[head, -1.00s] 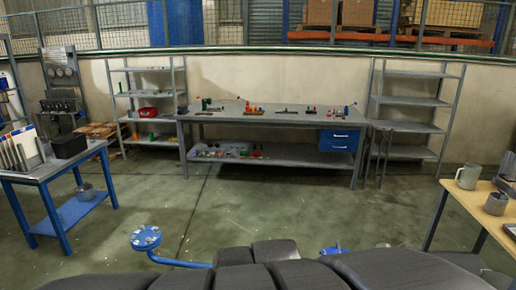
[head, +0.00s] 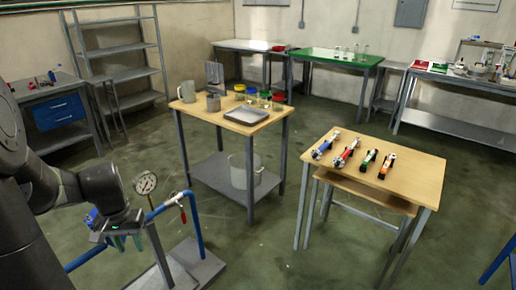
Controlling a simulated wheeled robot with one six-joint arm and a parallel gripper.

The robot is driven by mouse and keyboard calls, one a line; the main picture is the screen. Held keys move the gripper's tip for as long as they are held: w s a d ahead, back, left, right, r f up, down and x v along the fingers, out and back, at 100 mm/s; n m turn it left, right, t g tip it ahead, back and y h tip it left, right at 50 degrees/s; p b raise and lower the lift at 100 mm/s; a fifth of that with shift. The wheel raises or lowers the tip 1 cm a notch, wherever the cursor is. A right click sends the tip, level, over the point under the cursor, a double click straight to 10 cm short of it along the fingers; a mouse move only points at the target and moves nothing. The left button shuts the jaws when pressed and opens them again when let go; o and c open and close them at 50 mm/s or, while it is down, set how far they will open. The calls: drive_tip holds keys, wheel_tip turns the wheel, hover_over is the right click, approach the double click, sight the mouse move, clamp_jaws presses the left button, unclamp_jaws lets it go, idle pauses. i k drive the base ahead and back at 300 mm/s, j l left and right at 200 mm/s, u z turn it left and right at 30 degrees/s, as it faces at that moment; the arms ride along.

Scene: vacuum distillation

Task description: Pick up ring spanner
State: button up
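I cannot make out a ring spanner for certain in the head view. Several hand tools with blue, red, green and orange colours lie in a row on a wooden table at the right; among them are a red one (head: 346,152) and an orange one (head: 386,166). They are too small to tell their kind. My gripper (head: 127,241) hangs at the lower left with its greenish fingers pointing down, far from that table. It is too small to tell whether the fingers are open or shut.
A blue pipe with a pressure gauge (head: 145,183) and a red-handled valve stands close beside my gripper. A wooden table (head: 187,107) with jars, a mug and a grey tray stands mid-view. A green-topped table (head: 336,55) is behind. Green floor is open between the two wooden tables.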

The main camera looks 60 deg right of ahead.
sight(368, 159)
drive_tip(key=l+z, duration=0.85)
drive_tip(key=i+l+z, duration=0.2)
drive_tip(key=l+z, duration=0.25)
drive_tip(key=i+l, duration=0.15)
drive_tip(key=l, duration=0.2)
drive_tip(key=i+l, duration=0.15)
drive_tip(key=l, duration=0.25)
drive_tip(key=i+l+z, duration=0.1)
drive_tip(key=l, duration=0.25)
drive_tip(key=i+l, duration=0.2)
drive_tip(key=l, duration=0.15)
drive_tip(key=i+l, duration=0.15)
drive_tip(key=l, duration=0.2)
drive_tip(key=i+l+z, duration=0.1)
drive_tip(key=l, duration=0.25)
drive_tip(key=i, duration=0.05)
